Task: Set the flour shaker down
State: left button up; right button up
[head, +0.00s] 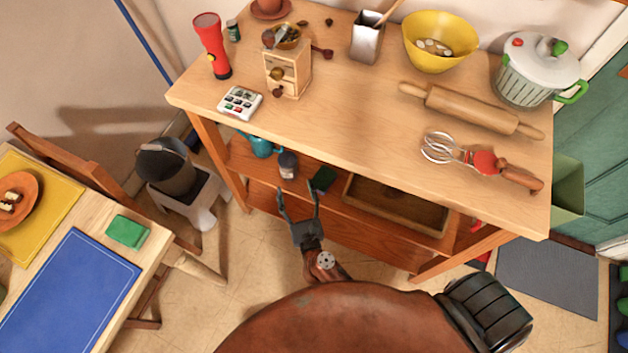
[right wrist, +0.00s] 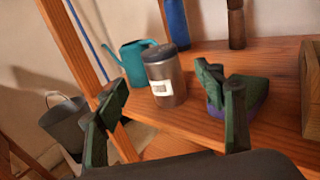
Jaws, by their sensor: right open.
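The flour shaker looks to be the silver canister with a dark lid and a white label (right wrist: 166,80). It stands upright on the wooden lower shelf (right wrist: 205,62), and shows small in the head view (head: 287,164). My right gripper (head: 299,190) is open and empty, in front of that shelf. In the right wrist view its two fingers (right wrist: 174,100) are spread wide, with the shaker beyond and between them, apart from both. My left gripper is not in view.
A teal watering can (right wrist: 134,62) stands left of the shaker. A dark green and purple block (right wrist: 255,96) lies to its right, partly behind a finger. A wooden tray (head: 395,207) fills the shelf farther right. The workbench top (head: 350,95) overhangs the shelf.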

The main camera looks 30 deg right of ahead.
jog(key=s+f+n+g+y, duration=0.4)
jog(key=s+f+n, duration=0.4)
jog(key=f+n, duration=0.55)
jog(key=s+f+n+g+y, duration=0.35)
jog(key=s+f+n, duration=0.55)
jog(key=f+n, duration=0.45)
jog(key=s+d+f+n+g+h, duration=0.1)
jog(key=s+d+f+n+g, duration=0.2)
jog(key=s, duration=0.6)
jog(key=s+d+f+n+g+h, duration=0.1)
jog(key=s+d+f+n+g, duration=0.3)
jog(key=s, duration=0.6)
jog(key=s+d+f+n+g+h, duration=0.1)
jog(key=s+d+f+n+g, duration=0.2)
jog(key=s, duration=0.7)
jog(key=d+f+n, duration=0.2)
jog(key=d+f, duration=0.2)
jog(key=d, duration=0.1)
jog(key=shift+s+d+h, duration=0.25)
jog(key=shift+h, duration=0.1)
jog(key=shift+g, duration=0.25)
